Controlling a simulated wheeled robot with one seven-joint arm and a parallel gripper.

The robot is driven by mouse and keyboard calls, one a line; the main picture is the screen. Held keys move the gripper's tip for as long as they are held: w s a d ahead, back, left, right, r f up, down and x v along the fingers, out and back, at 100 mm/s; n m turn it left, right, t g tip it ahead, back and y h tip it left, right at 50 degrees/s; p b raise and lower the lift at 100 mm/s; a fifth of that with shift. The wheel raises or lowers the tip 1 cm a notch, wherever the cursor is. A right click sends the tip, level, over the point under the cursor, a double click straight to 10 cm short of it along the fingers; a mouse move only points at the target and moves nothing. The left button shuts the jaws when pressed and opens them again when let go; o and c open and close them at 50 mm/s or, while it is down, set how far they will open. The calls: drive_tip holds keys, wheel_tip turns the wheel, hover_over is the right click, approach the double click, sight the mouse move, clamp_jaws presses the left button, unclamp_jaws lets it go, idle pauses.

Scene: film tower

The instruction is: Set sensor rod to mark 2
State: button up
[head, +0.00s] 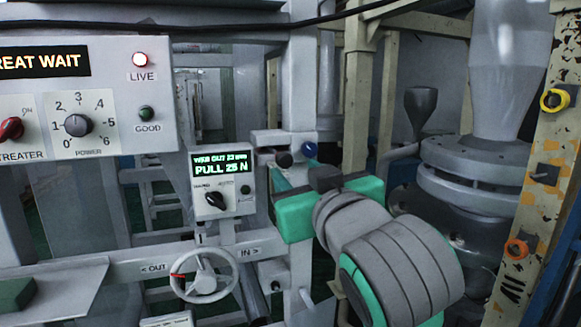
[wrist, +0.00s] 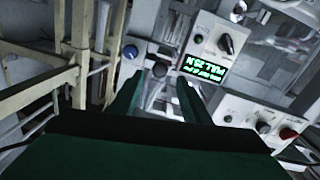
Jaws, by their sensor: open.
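My gripper (head: 290,176) is open, with its green fingers pointing at the machine frame just right of the small display box (head: 221,186). In the wrist view my gripper (wrist: 163,84) has a clear gap between its fingers. A dark round knob (head: 284,159) sits just beyond the fingertips; the knob also shows in the wrist view (wrist: 160,69), apparently between the fingertips. A blue knob (head: 309,149) is beside it and shows in the wrist view (wrist: 130,52). I cannot tell for certain which part is the sensor rod, and no numbered rod marks are readable. The display reads "PULL 25 N".
A handwheel (head: 204,276) marked OUT and IN is below the display box. A yellow post (head: 550,150) and a large grey flanged column (head: 470,170) stand at right.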

drive_tip(key=shift+v, duration=1.1)
